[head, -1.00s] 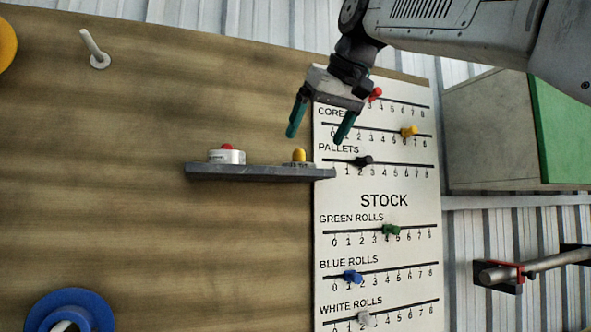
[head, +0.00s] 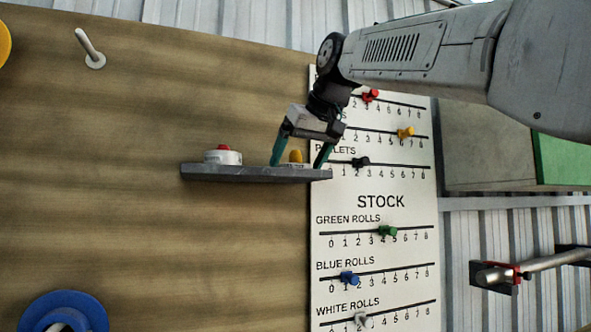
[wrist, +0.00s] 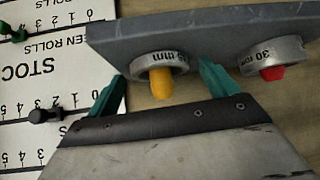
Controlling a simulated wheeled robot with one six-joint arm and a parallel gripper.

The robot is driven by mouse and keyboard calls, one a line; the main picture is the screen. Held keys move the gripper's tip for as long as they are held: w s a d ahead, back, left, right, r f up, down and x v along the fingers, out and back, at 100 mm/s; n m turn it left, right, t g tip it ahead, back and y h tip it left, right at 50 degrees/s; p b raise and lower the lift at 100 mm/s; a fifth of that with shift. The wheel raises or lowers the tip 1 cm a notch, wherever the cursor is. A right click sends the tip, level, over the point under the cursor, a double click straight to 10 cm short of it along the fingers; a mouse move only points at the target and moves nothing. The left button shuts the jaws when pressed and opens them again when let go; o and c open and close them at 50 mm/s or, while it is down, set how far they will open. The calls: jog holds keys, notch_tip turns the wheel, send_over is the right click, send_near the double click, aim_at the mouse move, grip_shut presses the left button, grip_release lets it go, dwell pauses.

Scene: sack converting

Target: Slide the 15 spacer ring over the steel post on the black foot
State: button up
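A low pale ring (wrist: 142,64) sits on a grey shelf (head: 225,174) around a yellow-tipped peg (wrist: 161,84). Its label is partly readable and ends in "5 mm"; I cannot read the first digit surely. In the head view this ring (head: 292,166) is near the shelf's right end. My gripper (head: 297,165) is open, with one teal finger on each side of the ring; in the wrist view the gripper (wrist: 162,88) shows gaps between fingers and ring. I cannot make out a steel post on a black foot in these frames.
A taller ring marked 30 mm (wrist: 272,60), around a red-tipped peg, stands beside it on the shelf. A white stock board (head: 380,215) with coloured sliders is just right. A metal bar (head: 545,262) in black and red brackets is far right.

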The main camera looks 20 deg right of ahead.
jog(key=c, duration=0.9)
jog(key=shift+c, duration=0.2)
jog(key=shift+r, duration=0.15)
